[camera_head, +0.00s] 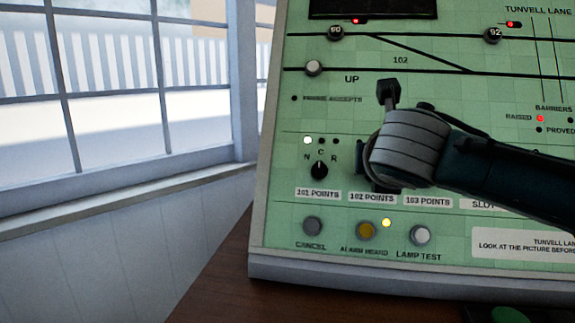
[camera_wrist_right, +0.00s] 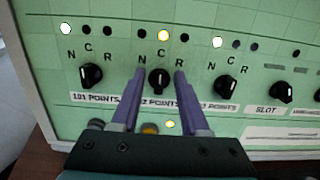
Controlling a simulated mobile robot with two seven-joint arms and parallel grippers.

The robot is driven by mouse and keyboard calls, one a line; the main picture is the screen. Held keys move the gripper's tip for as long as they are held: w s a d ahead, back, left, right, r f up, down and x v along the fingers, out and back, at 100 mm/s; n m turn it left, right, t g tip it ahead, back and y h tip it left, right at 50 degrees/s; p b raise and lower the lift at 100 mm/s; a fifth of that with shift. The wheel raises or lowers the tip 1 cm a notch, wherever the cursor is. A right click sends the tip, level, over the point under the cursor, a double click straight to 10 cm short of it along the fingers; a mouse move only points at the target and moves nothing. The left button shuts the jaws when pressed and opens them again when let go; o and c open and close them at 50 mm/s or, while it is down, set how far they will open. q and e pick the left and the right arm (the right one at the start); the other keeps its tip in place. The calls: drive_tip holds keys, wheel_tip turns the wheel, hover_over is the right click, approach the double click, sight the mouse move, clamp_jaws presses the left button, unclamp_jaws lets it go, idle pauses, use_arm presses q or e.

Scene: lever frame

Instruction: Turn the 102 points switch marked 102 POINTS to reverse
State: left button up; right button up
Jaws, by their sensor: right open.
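The 102 points switch (camera_wrist_right: 159,80) is a black round knob on the green panel. In the right wrist view its white mark points up at C. The amber middle lamp (camera_wrist_right: 163,35) above it is lit, and the lamps on either side are dark. My right gripper (camera_wrist_right: 160,76) is open, with one finger on each side of this knob; I cannot tell whether they touch it. In the head view my right gripper (camera_head: 402,148) hides the knob, above the 102 POINTS label (camera_head: 372,197). My left gripper is not in view.
The 101 points knob (camera_wrist_right: 91,76) is close on the left and the 103 points knob (camera_wrist_right: 228,85) on the right, each with its left white lamp lit. The slot knob (camera_wrist_right: 281,92) is further right. Buttons, including Cancel (camera_head: 313,226), lie below.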

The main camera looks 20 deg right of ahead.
clamp_jaws()
idle(0.4)
drive_tip(key=shift+r+m+p, duration=0.15)
drive_tip(key=shift+m+p, duration=0.75)
drive_tip(key=shift+s+m+p, duration=0.1)
drive_tip(key=shift+m+p, duration=0.8)
drive_tip(key=shift+m, duration=0.3)
drive_tip(key=m+p, duration=0.1)
drive_tip(key=m, duration=0.3)
drive_tip(key=shift+d+g+h+p, duration=0.15)
drive_tip(key=shift+g+h+p, duration=0.15)
drive_tip(key=shift+g, duration=0.1)
drive_tip(key=shift+f+m, duration=0.2)
drive_tip(key=shift+m, duration=0.4)
drive_tip(key=shift+s, duration=0.1)
